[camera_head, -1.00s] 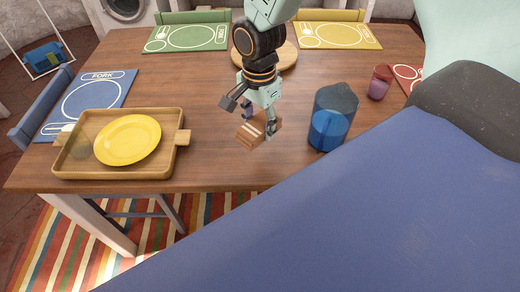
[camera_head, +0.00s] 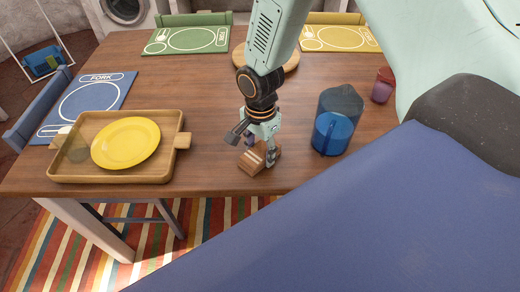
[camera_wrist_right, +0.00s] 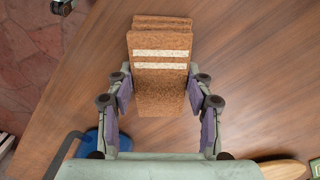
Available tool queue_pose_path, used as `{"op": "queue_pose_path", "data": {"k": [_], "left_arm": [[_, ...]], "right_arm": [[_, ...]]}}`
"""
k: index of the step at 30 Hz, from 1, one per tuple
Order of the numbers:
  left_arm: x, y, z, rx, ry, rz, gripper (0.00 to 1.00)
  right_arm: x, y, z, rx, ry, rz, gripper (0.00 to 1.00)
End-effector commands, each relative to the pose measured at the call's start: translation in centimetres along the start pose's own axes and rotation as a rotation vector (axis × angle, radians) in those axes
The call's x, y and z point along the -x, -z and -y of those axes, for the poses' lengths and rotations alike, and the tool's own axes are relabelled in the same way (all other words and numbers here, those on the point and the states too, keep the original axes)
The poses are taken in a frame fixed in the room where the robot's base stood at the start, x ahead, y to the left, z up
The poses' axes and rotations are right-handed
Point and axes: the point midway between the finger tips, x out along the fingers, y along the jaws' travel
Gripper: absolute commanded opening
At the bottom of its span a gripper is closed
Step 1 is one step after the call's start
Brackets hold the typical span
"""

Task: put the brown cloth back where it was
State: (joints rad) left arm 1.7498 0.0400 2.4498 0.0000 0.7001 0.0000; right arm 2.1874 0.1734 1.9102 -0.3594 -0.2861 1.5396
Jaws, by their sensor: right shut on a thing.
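The brown cloth (camera_head: 252,163) is a folded, stacked bundle with two pale stripes. It is near the front edge of the wooden table, left of the blue jug. My right gripper (camera_head: 259,151) reaches down from above and is shut on it. In the right wrist view the cloth (camera_wrist_right: 160,88) sits between the two finger pads of my right gripper (camera_wrist_right: 159,98), with its layers showing at the far end. I cannot tell whether its underside touches the table. My left gripper is not in the head view.
A wooden tray (camera_head: 60,172) with a yellow plate (camera_head: 125,143) and a clear cup stands left. The blue jug (camera_head: 333,132) is close on the right, with a red-purple cup (camera_head: 382,86) beyond. A round board (camera_head: 290,62) lies behind my arm. The table between tray and cloth is clear.

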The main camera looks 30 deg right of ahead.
Motion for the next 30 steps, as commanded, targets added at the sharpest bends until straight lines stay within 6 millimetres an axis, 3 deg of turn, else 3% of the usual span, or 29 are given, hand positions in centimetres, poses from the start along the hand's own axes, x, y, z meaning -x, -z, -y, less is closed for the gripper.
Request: {"op": "queue_pose_path", "data": {"k": [3, 4, 11, 23, 30], "left_arm": [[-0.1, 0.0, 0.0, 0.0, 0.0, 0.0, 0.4], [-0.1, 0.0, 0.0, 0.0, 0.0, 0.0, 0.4], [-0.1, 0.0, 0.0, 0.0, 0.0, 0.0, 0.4], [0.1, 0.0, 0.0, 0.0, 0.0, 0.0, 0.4], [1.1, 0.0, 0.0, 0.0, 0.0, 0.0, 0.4]], "right_arm": [[-0.4, 0.0, 0.0, 0.0, 0.0, 0.0, 0.22], [-0.3, 0.0, 0.0, 0.0, 0.0, 0.0, 0.54], [-0.3, 0.0, 0.0, 0.0, 0.0, 0.0, 0.74], [0.3, 0.0, 0.0, 0.0, 0.001, 0.0, 0.75], [4.7, 0.0, 0.1, 0.0, 0.005, 0.0, 0.75]]}}
